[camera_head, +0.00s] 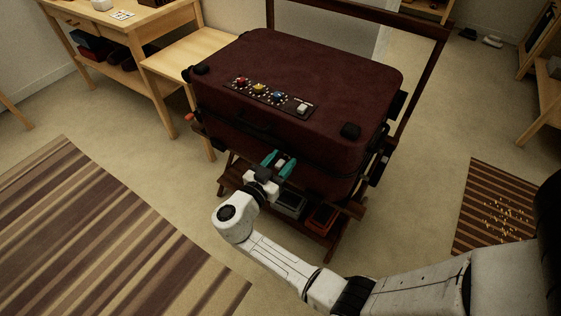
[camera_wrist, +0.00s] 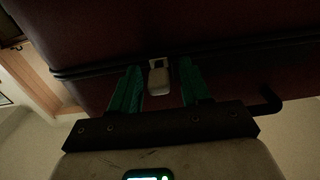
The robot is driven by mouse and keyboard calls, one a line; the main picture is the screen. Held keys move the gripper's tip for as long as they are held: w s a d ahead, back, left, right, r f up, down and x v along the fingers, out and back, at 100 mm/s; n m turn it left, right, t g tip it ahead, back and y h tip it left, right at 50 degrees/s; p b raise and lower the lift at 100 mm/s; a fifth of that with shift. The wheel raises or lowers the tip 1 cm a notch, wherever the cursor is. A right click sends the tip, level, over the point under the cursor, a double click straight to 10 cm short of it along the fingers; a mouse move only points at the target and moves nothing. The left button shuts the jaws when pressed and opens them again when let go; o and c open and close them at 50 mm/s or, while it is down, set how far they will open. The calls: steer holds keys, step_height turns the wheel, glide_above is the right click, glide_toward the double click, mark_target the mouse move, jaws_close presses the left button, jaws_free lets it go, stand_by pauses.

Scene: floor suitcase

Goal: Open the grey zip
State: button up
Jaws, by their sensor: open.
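The dark red suitcase (camera_head: 300,70) lies flat on a dark wooden stand, with its black zip line running around the side. The grey zip pull (camera_wrist: 158,80) hangs from that line in the wrist view, small and pale. My gripper (camera_head: 279,159) is at the suitcase's near side, its two teal fingers apart. In the wrist view the fingers of my gripper (camera_wrist: 161,75) stand left and right of the pull, with a gap on each side. The pull is between them and not clamped. In the head view it is small between the fingertips.
A panel with red, yellow and blue pieces (camera_head: 260,90) and a pale piece (camera_head: 303,108) lies on the suitcase top. Bins (camera_head: 321,219) sit on the stand's lower shelf under my gripper. A striped rug (camera_head: 90,230) lies at left.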

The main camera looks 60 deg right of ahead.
steer(key=shift+c, duration=0.3)
jaws_close()
stand_by(0.3)
